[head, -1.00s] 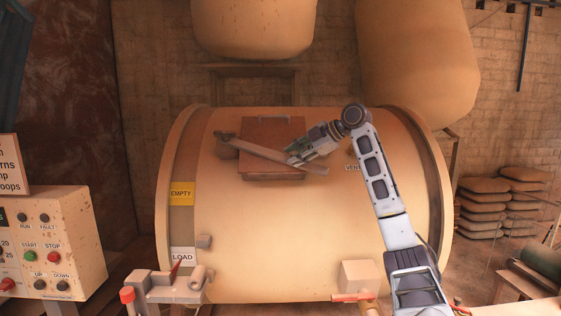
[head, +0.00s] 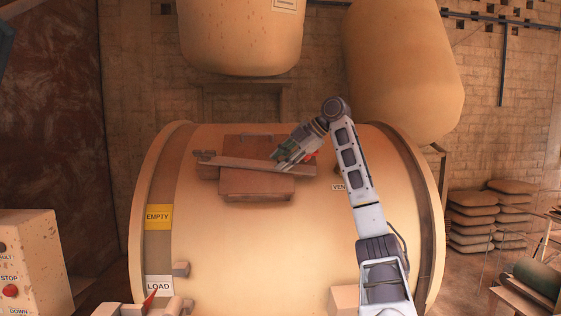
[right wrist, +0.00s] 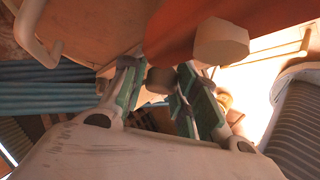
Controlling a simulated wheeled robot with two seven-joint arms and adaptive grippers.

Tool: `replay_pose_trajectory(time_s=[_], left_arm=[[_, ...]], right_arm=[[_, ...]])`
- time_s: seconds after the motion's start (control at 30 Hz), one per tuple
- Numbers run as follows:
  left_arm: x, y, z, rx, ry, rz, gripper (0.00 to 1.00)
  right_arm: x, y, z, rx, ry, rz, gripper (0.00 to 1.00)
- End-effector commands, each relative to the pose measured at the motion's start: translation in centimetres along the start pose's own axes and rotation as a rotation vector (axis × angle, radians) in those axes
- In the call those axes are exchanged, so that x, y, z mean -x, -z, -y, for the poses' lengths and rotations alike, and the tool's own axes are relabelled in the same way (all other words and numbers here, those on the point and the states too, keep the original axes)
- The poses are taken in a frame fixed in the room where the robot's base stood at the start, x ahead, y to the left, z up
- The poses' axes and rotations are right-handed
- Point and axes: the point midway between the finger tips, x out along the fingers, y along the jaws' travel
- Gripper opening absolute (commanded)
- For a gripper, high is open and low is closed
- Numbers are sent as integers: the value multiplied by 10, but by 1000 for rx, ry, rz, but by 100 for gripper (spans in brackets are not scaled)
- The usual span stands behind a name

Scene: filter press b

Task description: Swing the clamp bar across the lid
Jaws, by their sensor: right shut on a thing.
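The clamp bar (head: 235,163) is a brownish beam on top of the big drum. It lies nearly level across the lid (head: 258,188), a brown square plate with a small handle at its back edge. The bar's left end sits at a bracket (head: 204,154) beside the lid. My right gripper (head: 280,163) is shut at the bar's right part, with a red piece just beyond it. In the right wrist view my fingers (right wrist: 158,92) close around a small brown part; which part of the bar it is cannot be told.
The drum (head: 270,250) fills the middle, with "EMPTY" (head: 158,217) and "LOAD" (head: 159,286) labels at its left. Large tanks (head: 240,40) hang behind. A control box (head: 30,260) stands at left, stacked sacks (head: 485,215) at right.

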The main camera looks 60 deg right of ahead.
Motion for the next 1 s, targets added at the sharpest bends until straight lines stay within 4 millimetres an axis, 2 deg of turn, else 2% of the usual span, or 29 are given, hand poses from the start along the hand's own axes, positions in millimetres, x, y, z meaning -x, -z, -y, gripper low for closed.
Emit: replay_pose_trajectory(time_s=[0.17,0.2,0.33,0.77,1.0], left_arm=[[0,0,0,0,0,0,100],[0,0,0,0,0,0,100],[0,0,0,0,0,0,100],[0,0,1,0,1,0,100],[0,0,0,0,0,0,100]], right_arm=[[-2,-1,0,-5,2,2,0],[-2,-1,0,-5,2,2,33],[-2,-1,0,-4,2,1,49],[2,0,0,-1,-1,0,49],[21,-1,-1,-2,-2,1,49]])
